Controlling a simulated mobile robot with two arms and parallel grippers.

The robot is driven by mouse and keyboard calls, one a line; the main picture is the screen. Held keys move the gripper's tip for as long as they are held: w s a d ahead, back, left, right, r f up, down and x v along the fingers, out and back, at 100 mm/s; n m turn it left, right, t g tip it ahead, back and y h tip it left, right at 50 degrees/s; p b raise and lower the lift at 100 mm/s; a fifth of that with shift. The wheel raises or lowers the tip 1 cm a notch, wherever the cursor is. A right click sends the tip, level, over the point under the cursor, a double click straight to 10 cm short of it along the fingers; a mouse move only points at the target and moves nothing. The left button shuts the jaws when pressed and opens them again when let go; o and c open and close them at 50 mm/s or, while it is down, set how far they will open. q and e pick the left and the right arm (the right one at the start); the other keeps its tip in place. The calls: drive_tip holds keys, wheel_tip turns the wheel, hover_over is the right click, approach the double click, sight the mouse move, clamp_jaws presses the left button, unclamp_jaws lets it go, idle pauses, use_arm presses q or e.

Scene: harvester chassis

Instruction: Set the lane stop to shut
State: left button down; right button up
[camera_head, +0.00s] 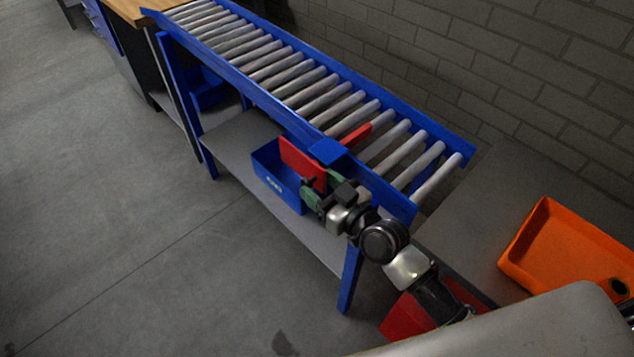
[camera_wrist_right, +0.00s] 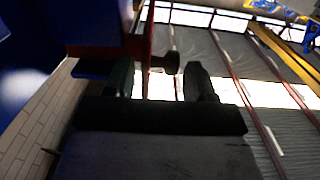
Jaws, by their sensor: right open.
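The lane stop sits on the near side rail of the roller conveyor (camera_head: 262,85), by a blue bracket (camera_head: 327,150). Its red plate (camera_head: 300,162) hangs outside the rail, and a red bar (camera_head: 355,134) reaches in over the rollers. My right gripper (camera_head: 312,190) is at the red plate, low on the outer side. In the right wrist view the open right gripper (camera_wrist_right: 160,78) has one finger on each side of a dark knob (camera_wrist_right: 165,62) beside a red part (camera_wrist_right: 146,35). Whether the fingers touch the knob cannot be told. My left gripper is not in view.
A blue bin (camera_head: 272,176) stands on the grey lower shelf (camera_head: 235,140), behind my right gripper. An orange tray (camera_head: 515,262) is on a grey surface at the right. A brick wall runs behind the conveyor.

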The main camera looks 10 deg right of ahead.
drive_tip(key=v, duration=0.9)
drive_tip(key=shift+s+d+b, duration=0.2)
drive_tip(key=shift+s+b, duration=0.15)
drive_tip(key=shift+b, duration=0.05)
drive_tip(key=s+a+f+g+h, duration=0.2)
drive_tip(key=s+f+g+h, duration=0.1)
drive_tip(key=s+f+g, duration=0.25)
drive_tip(key=s+d+f+m+g+h, duration=0.35)
drive_tip(key=s+d+g+h, duration=0.3)
drive_tip(key=s, duration=0.35)
wheel_tip(320, 180, down, 22)
drive_tip(key=g+p, duration=0.1)
drive_tip(key=p, duration=0.3)
drive_tip(key=s+d+f+g+p, duration=0.1)
drive_tip(key=s+d+f+p, duration=0.1)
drive_tip(key=s+f, duration=1)
drive_tip(key=s+p, duration=0.1)
drive_tip(key=s, duration=0.4)
drive_tip(key=shift+d+f+g, duration=0.3)
drive_tip(key=shift+d+f, duration=0.05)
drive_tip(key=shift+f, duration=0.05)
